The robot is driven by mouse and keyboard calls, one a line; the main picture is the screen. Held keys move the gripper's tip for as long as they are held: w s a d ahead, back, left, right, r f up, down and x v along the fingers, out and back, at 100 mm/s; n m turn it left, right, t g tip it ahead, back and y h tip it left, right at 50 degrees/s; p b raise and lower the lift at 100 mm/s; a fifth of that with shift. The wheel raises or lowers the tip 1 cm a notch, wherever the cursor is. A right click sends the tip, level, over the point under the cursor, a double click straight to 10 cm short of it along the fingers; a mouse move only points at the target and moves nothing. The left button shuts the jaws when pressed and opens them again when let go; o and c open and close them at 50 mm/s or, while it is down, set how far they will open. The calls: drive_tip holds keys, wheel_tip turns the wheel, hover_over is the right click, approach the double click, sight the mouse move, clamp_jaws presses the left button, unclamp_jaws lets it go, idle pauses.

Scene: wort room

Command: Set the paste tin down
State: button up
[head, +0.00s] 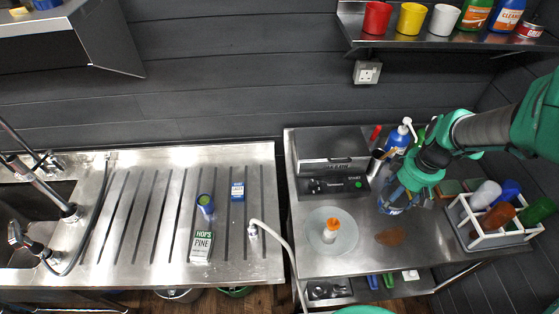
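My gripper (392,208) points down over the right steel worktop (320,258), to the right of the steel scale-like box. Its fingers are small and partly covered by the wrist, so I cannot tell whether they are open or hold something. No tin shows clearly between them. A small red-and-white tin (530,30) stands at the right end of the upper shelf, far from my gripper. Its label is too small to read, so I cannot tell whether it is the paste tin.
A steel box with a display (330,150) stands at the back. A clear round dish (345,243) holds a white-and-orange item. A brown patch (390,236) lies on the worktop. A white crate of bottles (475,243) is at right. The left drainer (135,225) holds several packs.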

drive_tip(key=w+a+r+n, duration=0.1)
drive_tip(key=w+a, duration=0.7)
drive_tip(key=a, duration=0.3)
drive_tip(key=w+a+r, duration=0.2)
drive_tip(key=w+a, duration=0.7)
drive_tip(key=a, duration=0.2)
drive_tip(key=w+a+n+p, duration=0.1)
drive_tip(key=w+a+p, duration=0.15)
drive_tip(key=a, duration=2.25)
drive_tip(key=s+a, duration=0.2)
drive_tip(key=a, duration=0.9)
drive_tip(key=s+a+f, duration=0.1)
drive_tip(key=s+a, duration=0.2)
drive_tip(key=a, duration=0.8)
drive_tip(key=shift+s+f+n, duration=0.2)
drive_tip(key=shift+s+n, duration=0.05)
drive_tip(key=shift+n, duration=0.45)
drive_tip(key=s+a, duration=0.4)
drive_tip(key=a, duration=0.2)
drive_tip(key=s+a+f, duration=0.1)
drive_tip(key=s+a, duration=0.3)
drive_tip(key=a, duration=0.2)
drive_tip(key=s+a+f, duration=0.1)
drive_tip(key=s+a, duration=0.3)
drive_tip(key=a, duration=0.2)
drive_tip(key=shift+s, duration=0.35)
drive_tip(key=shift+c, duration=0.2)
wheel_tip(320, 180, down, 16)
drive_tip(key=shift+f, duration=0.3)
